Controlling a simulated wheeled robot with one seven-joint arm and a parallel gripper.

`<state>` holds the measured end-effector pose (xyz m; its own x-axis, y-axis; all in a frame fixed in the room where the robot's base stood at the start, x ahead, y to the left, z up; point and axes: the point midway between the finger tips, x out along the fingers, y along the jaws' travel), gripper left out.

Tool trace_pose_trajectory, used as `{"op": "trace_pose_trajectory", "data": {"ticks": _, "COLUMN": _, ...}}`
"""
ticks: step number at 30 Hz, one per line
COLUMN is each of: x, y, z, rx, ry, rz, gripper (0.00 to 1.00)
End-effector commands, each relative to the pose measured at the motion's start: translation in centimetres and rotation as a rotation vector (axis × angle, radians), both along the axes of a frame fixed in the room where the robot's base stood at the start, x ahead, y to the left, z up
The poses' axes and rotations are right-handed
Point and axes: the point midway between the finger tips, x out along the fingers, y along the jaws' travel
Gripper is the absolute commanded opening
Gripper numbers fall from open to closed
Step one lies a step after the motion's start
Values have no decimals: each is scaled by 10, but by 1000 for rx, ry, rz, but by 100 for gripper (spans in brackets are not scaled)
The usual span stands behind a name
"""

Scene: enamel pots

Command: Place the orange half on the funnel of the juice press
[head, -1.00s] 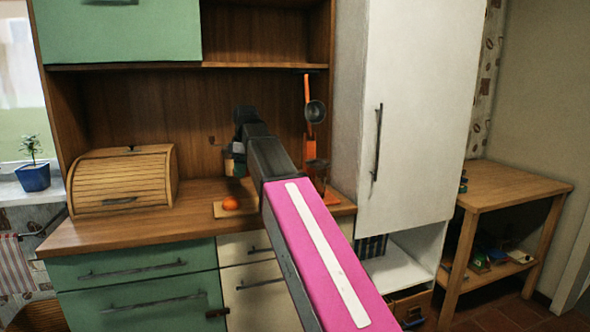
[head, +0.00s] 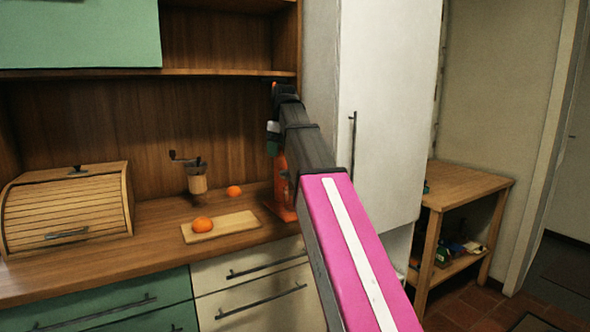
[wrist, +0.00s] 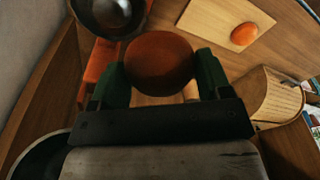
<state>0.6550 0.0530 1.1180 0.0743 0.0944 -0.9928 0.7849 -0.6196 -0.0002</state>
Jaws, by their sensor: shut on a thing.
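In the wrist view my gripper (wrist: 160,75) has its two green fingers shut on the orange half (wrist: 160,60), which shows as a dark orange round. The orange juice press (head: 283,183) stands at the right end of the counter in the head view, largely hidden behind my arm. Its orange frame (wrist: 101,68) is just left of the held half in the wrist view. A dark shiny bowl-shaped part (wrist: 112,12) shows at the top left, and another dark round part (wrist: 38,156) at the bottom left. I cannot tell which is the funnel. The held half appears apart from both.
Another orange piece (head: 202,224) lies on a cutting board (head: 235,222), with one more (head: 233,191) behind it. A coffee grinder (head: 197,180) and a bread box (head: 70,212) stand further left. The tall white cabinet (head: 385,120) is close on the right.

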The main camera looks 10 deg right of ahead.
Motion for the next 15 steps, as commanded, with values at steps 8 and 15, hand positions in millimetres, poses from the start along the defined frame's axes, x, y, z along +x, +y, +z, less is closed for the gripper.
{"op": "trace_pose_trajectory", "data": {"ticks": 8, "x": 28, "y": -43, "z": -30, "rx": 0, "ry": 0, "rz": -1, "gripper": 47}}
{"op": "trace_pose_trajectory", "data": {"ticks": 15, "x": 34, "y": -54, "z": -41, "rx": 0, "ry": 0, "rz": 2, "gripper": 47}}
